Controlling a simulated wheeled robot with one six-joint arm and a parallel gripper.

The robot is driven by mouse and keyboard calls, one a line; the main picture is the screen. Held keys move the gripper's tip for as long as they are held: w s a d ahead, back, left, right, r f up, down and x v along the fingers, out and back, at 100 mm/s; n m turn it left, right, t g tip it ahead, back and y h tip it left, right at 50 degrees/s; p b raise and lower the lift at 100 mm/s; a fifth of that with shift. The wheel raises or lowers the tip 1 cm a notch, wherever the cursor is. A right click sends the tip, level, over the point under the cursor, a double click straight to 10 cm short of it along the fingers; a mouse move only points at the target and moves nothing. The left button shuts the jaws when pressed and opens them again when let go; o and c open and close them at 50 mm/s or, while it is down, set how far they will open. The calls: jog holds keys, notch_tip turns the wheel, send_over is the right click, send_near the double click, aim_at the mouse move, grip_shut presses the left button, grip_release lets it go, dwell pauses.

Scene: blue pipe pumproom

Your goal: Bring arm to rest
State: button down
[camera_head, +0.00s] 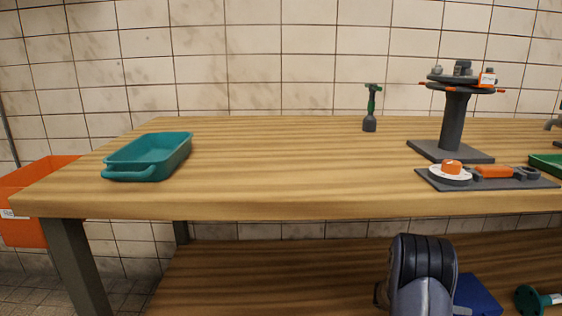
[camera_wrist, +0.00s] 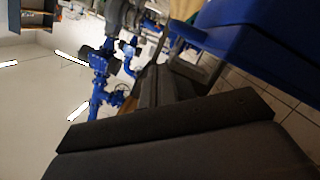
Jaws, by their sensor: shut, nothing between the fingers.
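My gripper (camera_wrist: 160,86) shows in the wrist view as dark grey fingers. The fingers are shut and hold nothing. The wrist view is tilted and looks across the room, not at the tabletop. In the head view, part of my arm (camera_head: 424,275) shows at the bottom, right of centre, in front of the lower shelf and below the tabletop edge. My gripper is not visible in the head view.
The wooden bench (camera_head: 270,185) carries a teal tray (camera_head: 150,158), a green-and-black hammer-like tool (camera_head: 371,107), a dark pedestal (camera_head: 454,120) and a grey mat (camera_head: 505,184) with orange parts. An orange bin (camera_head: 30,232) stands left. Blue pipework (camera_wrist: 100,85) shows in the wrist view.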

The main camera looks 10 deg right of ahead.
jog(key=f, duration=0.3)
jog(key=shift+s+a+f, duration=0.1)
jog(key=shift+s+f, duration=0.2)
jog(key=shift+r, duration=0.1)
